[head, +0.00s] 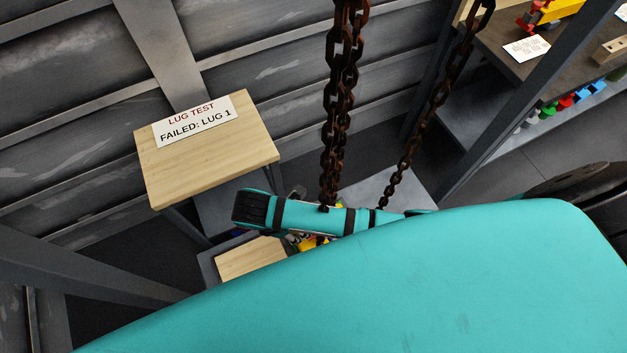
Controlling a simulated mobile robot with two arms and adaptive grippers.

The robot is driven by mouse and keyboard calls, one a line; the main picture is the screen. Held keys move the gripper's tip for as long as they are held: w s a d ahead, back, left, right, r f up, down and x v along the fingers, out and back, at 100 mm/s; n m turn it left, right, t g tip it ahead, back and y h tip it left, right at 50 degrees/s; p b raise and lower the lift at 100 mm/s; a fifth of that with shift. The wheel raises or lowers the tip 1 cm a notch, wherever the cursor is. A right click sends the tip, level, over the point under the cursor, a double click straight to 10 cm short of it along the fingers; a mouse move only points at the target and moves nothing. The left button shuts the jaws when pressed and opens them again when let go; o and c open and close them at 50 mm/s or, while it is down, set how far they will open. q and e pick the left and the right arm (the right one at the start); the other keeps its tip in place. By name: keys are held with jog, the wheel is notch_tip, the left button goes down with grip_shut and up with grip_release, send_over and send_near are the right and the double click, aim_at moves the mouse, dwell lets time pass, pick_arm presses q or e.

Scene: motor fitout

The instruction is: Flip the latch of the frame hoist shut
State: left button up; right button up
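The rusty brown chains (338,95) of the frame hoist hang down the middle of the head view. Their lower end goes behind a teal arm link of mine with black bands. A bit of yellow (309,242) shows just below that link, near the chain's foot; it may be part of the hoist's hook. The latch itself cannot be made out. My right gripper (297,238) is mostly hidden under the link, close to the yellow part. Its fingers are not clear, and I cannot tell whether it touches anything. My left gripper is not in view.
A wooden board (206,156) bears a sign (196,120) reading "LUG TEST FAILED: LUG 1". A smaller wooden surface (247,259) lies lower. A slack chain (433,107) hangs at right. Shelving with coloured parts (567,102) stands at upper right. A large teal surface fills the foreground.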

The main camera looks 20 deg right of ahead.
jog(key=x, duration=1.1)
jog(key=s+b+x, duration=0.1)
jog(key=x, duration=0.5)
jog(key=shift+d+r, duration=0.1)
jog(key=shift+d, duration=0.05)
jog(key=shift+c, duration=0.4)
grip_shut()
